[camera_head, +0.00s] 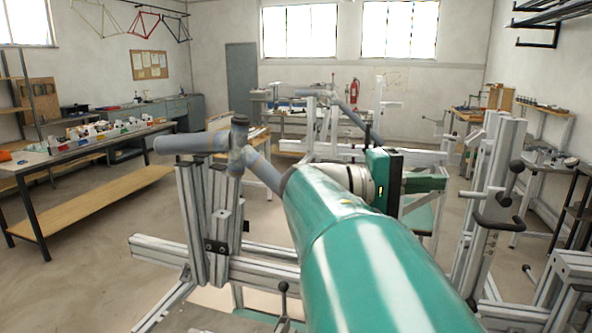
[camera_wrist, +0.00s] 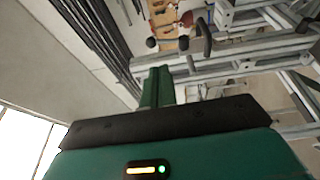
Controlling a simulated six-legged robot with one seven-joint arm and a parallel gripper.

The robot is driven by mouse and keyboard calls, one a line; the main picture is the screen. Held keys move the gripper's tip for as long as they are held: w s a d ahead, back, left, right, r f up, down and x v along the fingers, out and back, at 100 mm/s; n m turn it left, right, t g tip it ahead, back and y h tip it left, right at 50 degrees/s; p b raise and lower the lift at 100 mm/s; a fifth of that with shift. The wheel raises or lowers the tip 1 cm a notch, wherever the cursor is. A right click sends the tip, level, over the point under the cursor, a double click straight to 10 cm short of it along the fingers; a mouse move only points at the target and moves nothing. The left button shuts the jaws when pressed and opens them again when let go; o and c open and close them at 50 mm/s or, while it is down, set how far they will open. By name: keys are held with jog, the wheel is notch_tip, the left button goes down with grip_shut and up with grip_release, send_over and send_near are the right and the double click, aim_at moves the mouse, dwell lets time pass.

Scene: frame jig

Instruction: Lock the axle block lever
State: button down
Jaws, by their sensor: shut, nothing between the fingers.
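My gripper (camera_head: 440,182) reaches out to the right from the end of my green arm, with its fingers together and empty. It also shows in the wrist view (camera_wrist: 156,72), pointing towards the jig. A black lever with round knobs (camera_head: 515,166) sits on the upright aluminium post at the right, above a curved black handle (camera_head: 496,222). In the wrist view black knobs (camera_wrist: 152,43) and a curved dark handle (camera_wrist: 205,36) appear beyond the fingertips, apart from them in the picture. Another small knobbed lever (camera_head: 283,288) stands low in front. I cannot tell which is the axle block lever.
The aluminium jig post (camera_head: 488,215) stands right of my gripper. A grey bike tube joint (camera_head: 238,140) is held on the left post (camera_head: 192,225), near my arm. A workbench (camera_head: 80,145) with small parts lies at the left. Open floor (camera_head: 100,240) lies between.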

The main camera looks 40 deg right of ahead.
aim_at(512, 178)
jog(key=x, duration=1.2)
jog(key=shift+s+d, duration=0.15)
jog(key=shift+d, duration=0.1)
